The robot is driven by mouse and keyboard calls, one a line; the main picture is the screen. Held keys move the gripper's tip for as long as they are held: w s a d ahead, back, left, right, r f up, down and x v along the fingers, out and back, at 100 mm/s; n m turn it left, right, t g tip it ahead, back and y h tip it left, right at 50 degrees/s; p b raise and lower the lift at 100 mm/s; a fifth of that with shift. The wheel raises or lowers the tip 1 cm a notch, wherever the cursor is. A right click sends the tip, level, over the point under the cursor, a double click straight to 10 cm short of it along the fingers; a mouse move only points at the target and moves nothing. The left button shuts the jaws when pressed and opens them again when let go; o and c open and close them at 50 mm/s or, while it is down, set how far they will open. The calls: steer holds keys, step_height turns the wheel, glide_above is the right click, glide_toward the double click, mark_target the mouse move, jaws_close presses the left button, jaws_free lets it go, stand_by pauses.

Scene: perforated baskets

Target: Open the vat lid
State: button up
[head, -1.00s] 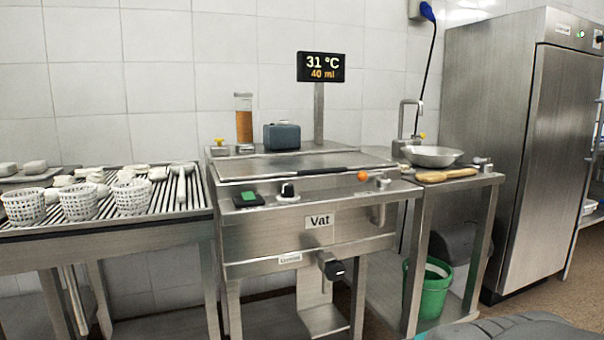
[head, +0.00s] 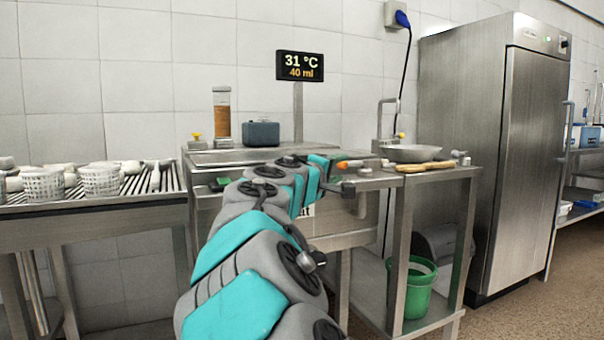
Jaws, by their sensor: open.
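The vat (head: 205,205) is a steel cabinet in the middle of the head view. Its flat steel lid (head: 222,157) lies level and closed on top. The lid's front edge and dark handle are mostly hidden behind my arm. My gripper (head: 341,186) is at the arm's far end, by the vat's right front corner, near the orange knob (head: 345,165). It is open and appears empty; its fingers are small and partly hidden, and I cannot tell whether they touch anything.
A slatted table with white perforated baskets (head: 101,182) stands left. A blue-grey box (head: 261,134) and a jar (head: 222,115) stand behind the lid, beside the display post (head: 299,67). A side table with a metal bowl (head: 412,153) and a fridge (head: 490,150) are right.

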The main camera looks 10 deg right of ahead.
mark_target(305, 160)
steer(key=w+a+n+t, duration=0.1)
steer(key=a, duration=0.2)
steer(key=w+a+n+y, duration=0.1)
steer(key=a, duration=0.2)
steer(key=w+a+n+t, duration=0.1)
steer(key=w+a, duration=0.1)
steer(key=a, duration=0.1)
steer(key=shift+a+t+y, duration=0.1)
steer(key=shift+t+y, duration=0.2)
steer(key=shift+y, duration=0.1)
steer(key=shift+w, duration=0.25)
steer(key=shift+x, duration=3.7)
steer(key=shift+r, duration=0.1)
jaws_close()
